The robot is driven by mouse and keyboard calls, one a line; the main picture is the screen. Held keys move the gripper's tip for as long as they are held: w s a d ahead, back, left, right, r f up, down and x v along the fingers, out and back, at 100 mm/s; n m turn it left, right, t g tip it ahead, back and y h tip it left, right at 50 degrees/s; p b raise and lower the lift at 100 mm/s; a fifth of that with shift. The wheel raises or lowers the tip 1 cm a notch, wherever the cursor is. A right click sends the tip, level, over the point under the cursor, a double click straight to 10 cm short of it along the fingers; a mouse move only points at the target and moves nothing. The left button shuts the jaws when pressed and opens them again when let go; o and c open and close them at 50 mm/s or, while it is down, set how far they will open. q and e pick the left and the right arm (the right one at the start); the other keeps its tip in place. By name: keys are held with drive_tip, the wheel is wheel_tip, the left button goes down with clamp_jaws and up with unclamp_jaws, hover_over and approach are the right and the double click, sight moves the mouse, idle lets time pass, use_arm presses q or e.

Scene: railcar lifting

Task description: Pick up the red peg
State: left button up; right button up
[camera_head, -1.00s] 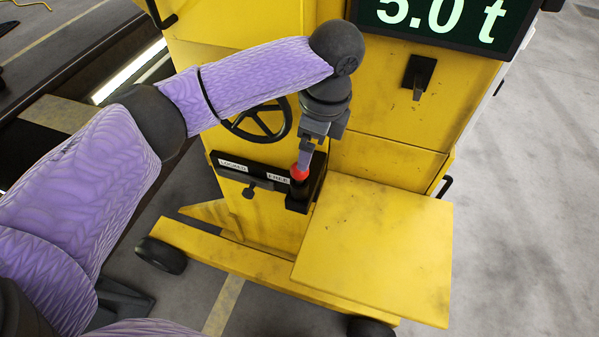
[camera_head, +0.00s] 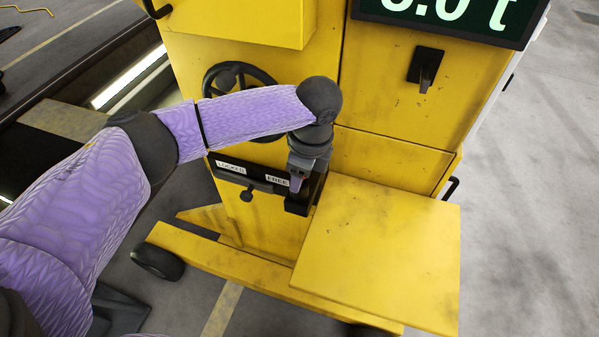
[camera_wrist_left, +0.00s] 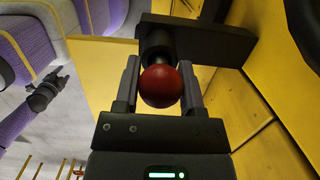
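The red peg (camera_wrist_left: 160,86) has a round red head on a dark shaft and stands in a black holder (camera_wrist_left: 215,42). In the wrist view its head sits between the two fingers of my left gripper (camera_wrist_left: 160,80). These fingers stand apart on either side of the peg, and contact cannot be made out. In the head view my left gripper (camera_head: 297,184) points down at the black holder's right end, by the "FREE" label, and hides the red head.
The yellow machine (camera_head: 390,90) bears a black handwheel (camera_head: 240,75), a display (camera_head: 450,15) and a black switch (camera_head: 425,68). A flat yellow shelf (camera_head: 380,250) juts out right of the holder. Open floor lies at right.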

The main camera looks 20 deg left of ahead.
use_arm(q)
clamp_jaws()
drive_tip(key=shift+r, duration=0.1)
